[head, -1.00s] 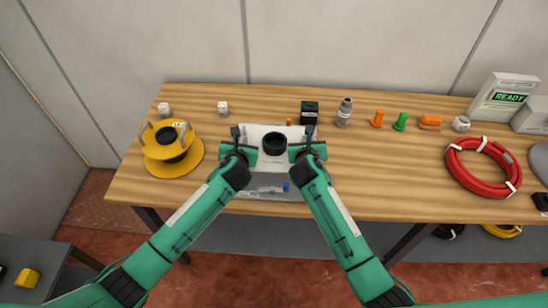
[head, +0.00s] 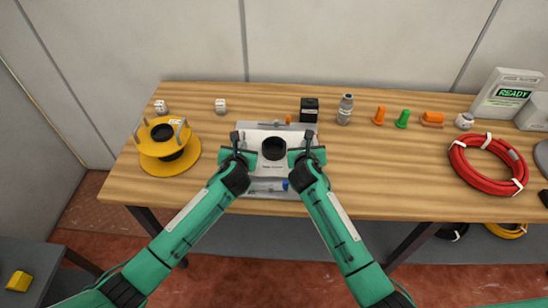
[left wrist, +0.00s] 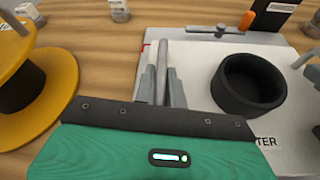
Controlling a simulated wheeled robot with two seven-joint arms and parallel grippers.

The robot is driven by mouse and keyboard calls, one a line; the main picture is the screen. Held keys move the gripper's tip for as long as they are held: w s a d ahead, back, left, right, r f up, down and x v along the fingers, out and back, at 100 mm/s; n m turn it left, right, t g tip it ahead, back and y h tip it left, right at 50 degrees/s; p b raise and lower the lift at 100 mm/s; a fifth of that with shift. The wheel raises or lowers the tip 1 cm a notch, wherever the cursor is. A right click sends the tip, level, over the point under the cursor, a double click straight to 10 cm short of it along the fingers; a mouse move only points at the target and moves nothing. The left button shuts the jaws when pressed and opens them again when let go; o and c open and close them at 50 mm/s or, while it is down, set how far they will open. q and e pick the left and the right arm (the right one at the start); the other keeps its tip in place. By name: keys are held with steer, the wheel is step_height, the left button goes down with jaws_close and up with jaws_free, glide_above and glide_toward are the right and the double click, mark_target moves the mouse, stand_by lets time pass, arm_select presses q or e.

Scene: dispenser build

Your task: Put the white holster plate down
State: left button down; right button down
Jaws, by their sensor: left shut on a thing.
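The white holster plate (head: 262,168) lies level between my two hands, with a black round cup (head: 273,148) on it. It is over a grey tray (head: 268,195); I cannot tell whether the two touch. My left gripper (head: 235,137) is shut on the plate's left edge. The left wrist view shows its fingers (left wrist: 163,75) close together at the edge of the plate (left wrist: 195,60), with the black cup (left wrist: 248,85) to their right. My right gripper (head: 309,137) is at the plate's right edge, mirroring the left, and appears shut on it. The plate's underside is hidden.
A yellow spool (head: 165,150) stands to the left. Behind the plate are a black box (head: 309,109) and a grey bottle (head: 345,110). Orange (head: 380,115) and green (head: 403,119) parts and a red hose coil (head: 488,165) are to the right. The wood between is clear.

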arm_select(q)
steer(key=shift+f+b, duration=0.35)
steer(key=shift+f, duration=0.1)
arm_select(e)
steer(key=shift+f, duration=0.4)
arm_select(q)
steer(key=c, duration=1.9)
jaws_free()
steer(key=shift+f, duration=0.1)
arm_select(e)
steer(key=c, duration=1.9)
jaws_free()
steer(key=shift+f, duration=0.1)
arm_select(q)
steer(key=o, duration=0.4)
arm_select(e)
steer(key=o, duration=0.4)
arm_select(q)
steer(key=v, duration=1.2)
arm_select(e)
steer(key=shift+s, duration=0.1)
steer(key=v, duration=1.2)
arm_select(q)
steer(key=shift+s, duration=0.1)
